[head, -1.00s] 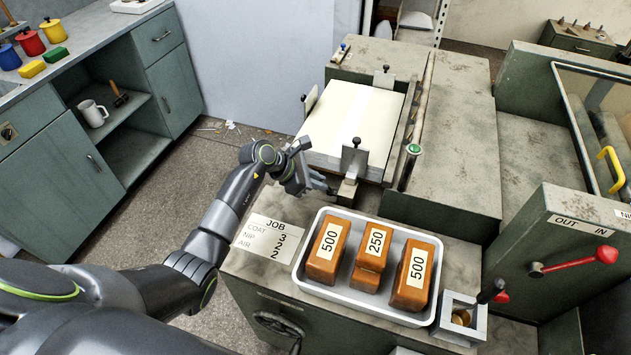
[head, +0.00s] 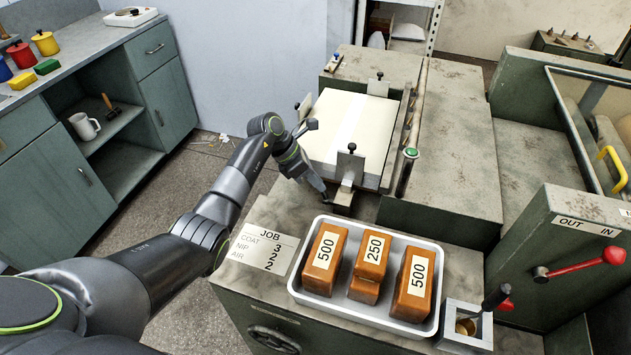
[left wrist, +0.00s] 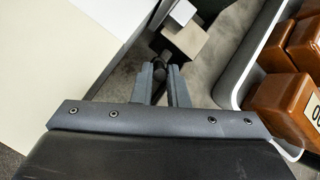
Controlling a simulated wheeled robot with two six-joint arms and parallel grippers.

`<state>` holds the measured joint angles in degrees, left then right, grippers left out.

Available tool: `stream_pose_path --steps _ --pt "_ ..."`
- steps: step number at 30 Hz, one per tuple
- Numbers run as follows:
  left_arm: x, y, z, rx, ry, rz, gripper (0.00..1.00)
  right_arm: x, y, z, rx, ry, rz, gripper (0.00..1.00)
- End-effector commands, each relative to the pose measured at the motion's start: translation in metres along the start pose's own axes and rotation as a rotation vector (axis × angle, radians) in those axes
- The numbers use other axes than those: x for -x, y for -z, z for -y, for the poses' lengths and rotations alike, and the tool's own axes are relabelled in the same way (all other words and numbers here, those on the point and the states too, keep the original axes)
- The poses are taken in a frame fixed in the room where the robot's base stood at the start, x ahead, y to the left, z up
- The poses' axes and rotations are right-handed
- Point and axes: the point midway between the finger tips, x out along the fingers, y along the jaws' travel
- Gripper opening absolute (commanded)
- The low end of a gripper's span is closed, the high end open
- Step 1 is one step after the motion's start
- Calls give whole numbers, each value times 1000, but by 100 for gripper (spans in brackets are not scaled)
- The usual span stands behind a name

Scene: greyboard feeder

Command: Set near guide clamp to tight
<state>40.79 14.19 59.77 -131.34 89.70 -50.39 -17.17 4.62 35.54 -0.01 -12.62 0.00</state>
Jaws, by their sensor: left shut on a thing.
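The near guide (head: 349,167) is a grey upright plate with a black knob, standing at the near edge of the pale board stack (head: 350,125). Its pale block (head: 343,195) sits on the feeder top below it. My left gripper (head: 327,198) is low beside this block, on its left. In the left wrist view my left gripper (left wrist: 161,86) has its fingers shut on a small dark clamp handle (left wrist: 158,70) next to the guide block (left wrist: 186,38). The fingers hide part of the handle, so its setting cannot be read. My right gripper is not in view.
A JOB card (head: 263,247) lies at the near left. Another guide with a knob (head: 378,86) stands at the stack's far side. A red lever (head: 585,263) is at the right.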

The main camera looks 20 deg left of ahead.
Motion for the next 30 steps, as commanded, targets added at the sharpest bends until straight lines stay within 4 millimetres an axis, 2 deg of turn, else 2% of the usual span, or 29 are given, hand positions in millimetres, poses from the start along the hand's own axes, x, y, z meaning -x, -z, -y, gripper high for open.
stream_pose_path --steps 5,6,11,19,23,26,30 --pt "0 1 0 1 -1 -2 0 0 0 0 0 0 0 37" --pt "0 0 0 0 -1 -1 15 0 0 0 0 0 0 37" --pt "0 0 0 0 -1 -1 35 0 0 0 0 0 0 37" --pt "0 0 0 -1 -1 0 35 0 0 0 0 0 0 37" --pt "9 0 -1 -1 -3 0 35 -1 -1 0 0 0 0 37" --pt "24 1 -1 -3 -5 1 35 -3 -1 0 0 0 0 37" --pt "56 1 -2 -3 -7 0 35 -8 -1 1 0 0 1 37"
